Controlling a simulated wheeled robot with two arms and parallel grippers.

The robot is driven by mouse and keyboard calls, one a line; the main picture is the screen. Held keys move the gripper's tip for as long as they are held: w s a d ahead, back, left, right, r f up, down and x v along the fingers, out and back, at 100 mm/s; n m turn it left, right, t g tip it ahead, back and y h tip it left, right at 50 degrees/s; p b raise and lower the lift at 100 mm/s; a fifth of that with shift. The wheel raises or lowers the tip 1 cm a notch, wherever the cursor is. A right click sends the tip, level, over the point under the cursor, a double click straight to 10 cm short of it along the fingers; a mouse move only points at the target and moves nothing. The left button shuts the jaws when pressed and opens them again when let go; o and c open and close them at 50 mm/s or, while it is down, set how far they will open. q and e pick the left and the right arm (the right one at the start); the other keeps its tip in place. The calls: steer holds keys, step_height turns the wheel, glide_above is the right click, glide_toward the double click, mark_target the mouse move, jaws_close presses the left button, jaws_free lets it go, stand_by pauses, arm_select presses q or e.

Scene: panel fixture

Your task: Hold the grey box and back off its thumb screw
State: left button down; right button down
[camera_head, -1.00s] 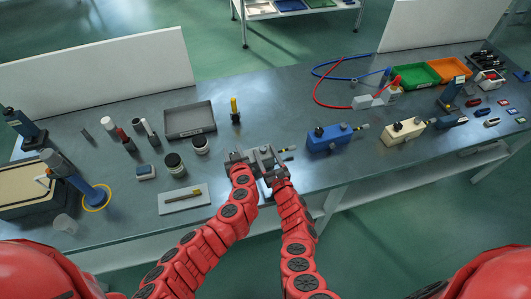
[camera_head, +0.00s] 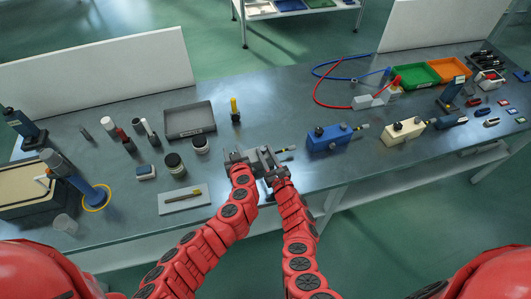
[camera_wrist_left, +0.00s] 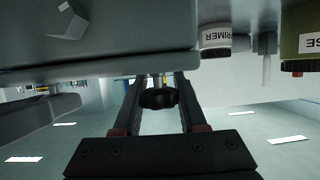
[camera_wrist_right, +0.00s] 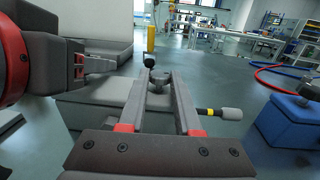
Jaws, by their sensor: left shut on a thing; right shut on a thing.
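The grey box (camera_wrist_right: 95,112) lies under both of my grippers at the middle of the bench, mostly hidden by them in the head view. My right gripper (camera_wrist_right: 161,76) is shut on the dark lobed thumb screw (camera_wrist_right: 160,82) on the box top. My left gripper (camera_wrist_left: 157,82) is shut at the left part of the box; its exact contact is hard to see. A black knob (camera_wrist_left: 158,98) shows between its fingers in the left wrist view. A plug with a yellow band (camera_wrist_right: 218,112) sticks out at the box's right.
A blue box (camera_head: 330,137) and a cream box (camera_head: 402,130) stand to the right. A grey tray (camera_head: 190,120), a yellow-handled tool (camera_head: 235,106) and several jars stand behind and left. A white plate (camera_head: 184,199) lies left of my arms. Bench behind the box is partly clear.

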steer(key=shift+n+y, duration=0.4)
steer(key=shift+w+d+r+n+g+y, duration=0.1)
steer(key=shift+w+n+g+y, duration=0.1)
steer(key=shift+n+g+y, duration=1)
steer(key=shift+s+f+n+g+y, duration=0.3)
steer(key=shift+g+y, duration=0.1)
steer(key=shift+y, duration=0.2)
steer(key=shift+s+f+n+g+y, duration=0.3)
steer(key=shift+g+y, duration=0.1)
steer(key=shift+y, duration=0.2)
steer(key=shift+f+n+g+y, duration=0.3)
steer(key=shift+n+g+y, duration=0.4)
steer(key=shift+g, duration=0.1)
steer(key=shift+w+d+r+n+g+y, duration=0.1)
steer(key=shift+w+r+n+g+y, duration=0.25)
steer(key=shift+w+r, duration=0.35)
steer(key=shift+r, duration=0.25)
steer(key=c, duration=0.6)
jaws_free()
steer(key=shift+d, duration=0.2)
